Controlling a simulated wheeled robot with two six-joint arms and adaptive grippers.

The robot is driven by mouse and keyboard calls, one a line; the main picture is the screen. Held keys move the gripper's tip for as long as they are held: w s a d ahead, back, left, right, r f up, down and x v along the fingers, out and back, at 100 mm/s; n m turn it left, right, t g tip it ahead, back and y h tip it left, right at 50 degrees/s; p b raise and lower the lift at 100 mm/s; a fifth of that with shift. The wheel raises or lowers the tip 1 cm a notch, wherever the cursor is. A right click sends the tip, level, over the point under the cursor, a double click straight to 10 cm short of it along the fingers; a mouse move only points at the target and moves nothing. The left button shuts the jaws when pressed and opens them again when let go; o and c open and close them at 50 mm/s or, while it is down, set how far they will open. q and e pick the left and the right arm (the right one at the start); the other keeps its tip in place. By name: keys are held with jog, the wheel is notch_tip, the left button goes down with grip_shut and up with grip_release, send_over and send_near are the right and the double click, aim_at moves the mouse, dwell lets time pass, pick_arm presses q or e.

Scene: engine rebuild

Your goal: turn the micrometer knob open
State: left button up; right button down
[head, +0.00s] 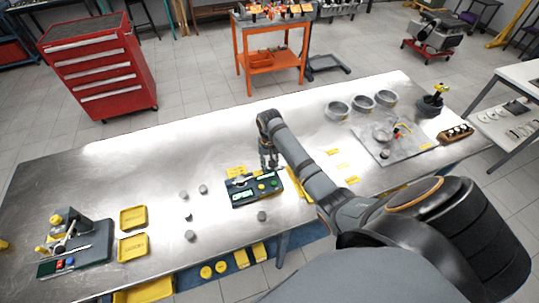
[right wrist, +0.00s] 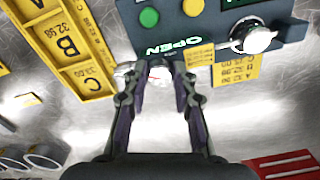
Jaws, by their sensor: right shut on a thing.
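The dark green micrometer box (head: 246,201) lies flat near the middle of the steel table. It shows a lit OPEN sign, a green button and a yellow button. In the right wrist view its edge (right wrist: 215,24) runs along the top, with a silver round part (right wrist: 254,37) on it. My right gripper (head: 268,165) reaches down at the box's far edge. In the right wrist view the gripper (right wrist: 158,80) is shut on a small grey knob (right wrist: 158,71) beside the OPEN sign; the fingers partly hide it. My left gripper is not in view.
Several small grey cylinders (head: 190,235) stand around the box. Yellow trays (head: 133,247) and a fixture (head: 75,245) are at left. Rings (head: 337,110) and a grey plate (head: 395,148) are at right. A yellow lettered strip (right wrist: 68,45) lies close to my right gripper.

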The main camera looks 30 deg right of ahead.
jog(key=m, duration=0.3)
jog(key=shift+p, duration=0.4)
jog(key=m, duration=1)
jog(key=shift+w+m, duration=0.1)
jog(key=shift+m, duration=0.3)
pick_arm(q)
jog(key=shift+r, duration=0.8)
pick_arm(e)
jog(key=m, duration=0.4)
jog(key=shift+m, duration=0.4)
jog(key=c, duration=1.1)
grip_release()
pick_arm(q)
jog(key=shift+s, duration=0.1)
pick_arm(e)
jog(key=shift+o, duration=0.2)
